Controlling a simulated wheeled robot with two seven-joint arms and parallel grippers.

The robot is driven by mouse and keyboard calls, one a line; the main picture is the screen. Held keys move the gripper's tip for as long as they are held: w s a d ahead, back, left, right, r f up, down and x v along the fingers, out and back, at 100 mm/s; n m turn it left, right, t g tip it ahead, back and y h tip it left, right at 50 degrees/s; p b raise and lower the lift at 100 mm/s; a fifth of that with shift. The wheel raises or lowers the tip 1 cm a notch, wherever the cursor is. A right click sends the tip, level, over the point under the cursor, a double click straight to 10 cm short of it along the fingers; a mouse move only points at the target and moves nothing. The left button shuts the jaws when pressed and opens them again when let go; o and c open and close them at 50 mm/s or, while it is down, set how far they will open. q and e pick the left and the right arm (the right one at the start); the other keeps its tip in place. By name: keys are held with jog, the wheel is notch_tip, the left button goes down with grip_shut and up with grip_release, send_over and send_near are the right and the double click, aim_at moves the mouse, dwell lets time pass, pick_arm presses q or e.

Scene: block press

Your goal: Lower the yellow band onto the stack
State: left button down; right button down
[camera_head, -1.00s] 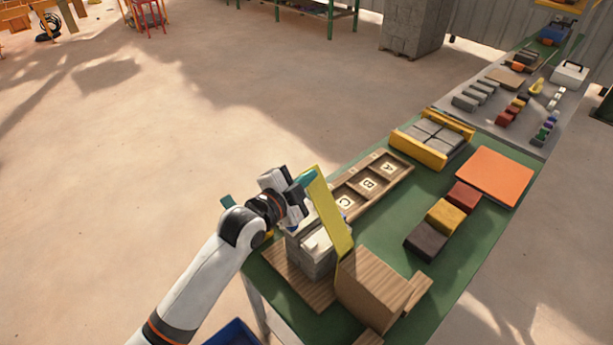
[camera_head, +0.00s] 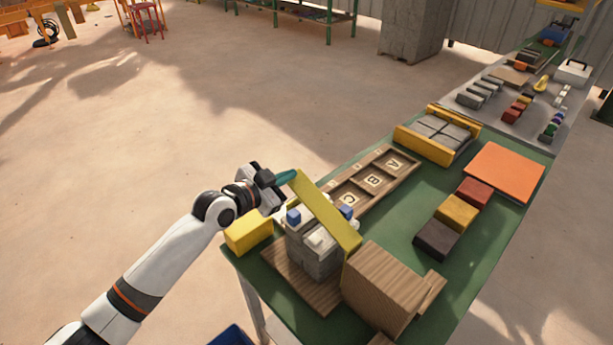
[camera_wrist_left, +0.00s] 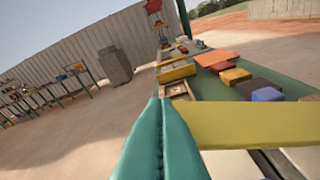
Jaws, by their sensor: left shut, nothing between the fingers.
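The yellow band (camera_head: 325,215) is a long flat bar. It slants over the stack, with its lower end by the wooden block and its upper end raised. The stack of grey blocks (camera_head: 316,256) has white and blue pieces on top and stands on a wooden board (camera_head: 283,270). My left gripper (camera_head: 287,177) is shut and empty, its teal fingertips at the band's upper end; I cannot tell whether they touch. In the left wrist view the shut teal fingers (camera_wrist_left: 162,120) are beside the yellow band (camera_wrist_left: 255,125). My right gripper is not in view.
A wooden block (camera_head: 385,285) stands right of the stack, and a yellow block (camera_head: 248,232) at the left edge. Behind are a lettered tray (camera_head: 405,166) and a yellow-sided press frame (camera_head: 421,146). Dark, yellow and red blocks line the right. An orange panel (camera_head: 505,171) lies beyond.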

pick_arm(q)
notch_tip(320, 180, down, 8)
jog(key=w+a+n+b, duration=0.1)
jog(key=n+b, duration=0.1)
jog(key=b, duration=0.5)
jog(key=shift+w+a+r+g+h+b, duration=0.15)
jog(key=shift+r+g+h+b, duration=0.05)
jog(key=shift+g+h+b, duration=0.2)
jog(key=b+v, duration=0.2)
jog(key=v, duration=1)
